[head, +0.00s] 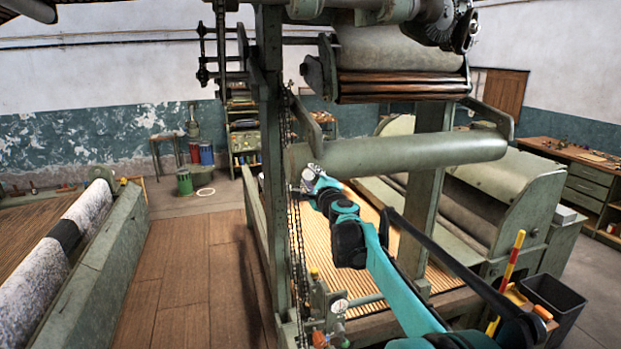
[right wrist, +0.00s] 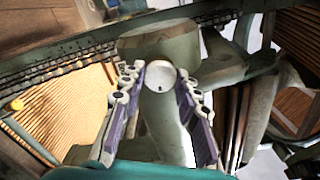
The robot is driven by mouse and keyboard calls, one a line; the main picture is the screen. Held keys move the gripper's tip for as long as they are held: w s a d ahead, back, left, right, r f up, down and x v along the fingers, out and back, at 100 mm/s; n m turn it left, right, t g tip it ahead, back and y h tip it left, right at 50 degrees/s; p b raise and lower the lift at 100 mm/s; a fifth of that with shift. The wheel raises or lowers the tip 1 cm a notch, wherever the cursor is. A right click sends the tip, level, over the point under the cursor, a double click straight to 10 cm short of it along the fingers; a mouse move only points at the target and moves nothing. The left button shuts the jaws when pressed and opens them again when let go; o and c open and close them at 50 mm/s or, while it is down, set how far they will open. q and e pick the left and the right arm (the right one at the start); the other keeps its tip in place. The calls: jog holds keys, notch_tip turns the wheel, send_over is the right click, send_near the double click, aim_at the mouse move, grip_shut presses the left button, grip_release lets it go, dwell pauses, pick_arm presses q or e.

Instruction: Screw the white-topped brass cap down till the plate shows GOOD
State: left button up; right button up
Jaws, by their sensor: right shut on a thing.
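In the right wrist view the white-topped cap (right wrist: 160,79) shows as a pale round disc with a small dark mark, lying between the two fingers. My right gripper (right wrist: 160,92) is shut on it, one finger on each side. In the head view my right gripper (head: 311,177) reaches up at the left end of the big green roller (head: 400,153), beside the upright post; the cap is too small and covered to tell there. No plate with readable wording shows. My left gripper is not in view.
A green post (head: 272,130) with a hanging chain (head: 297,250) stands close left of my right gripper. A slatted bed (head: 365,235) lies below. A gauge (head: 340,306) and fittings sit at the lower middle. Wooden floor (head: 180,250) is open at left.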

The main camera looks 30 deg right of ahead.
jog(key=o, duration=1.2)
jog(key=shift+c, duration=0.2)
jog(key=shift+s, duration=0.1)
jog(key=v, duration=1.2)
jog(key=shift+d+f, duration=0.1)
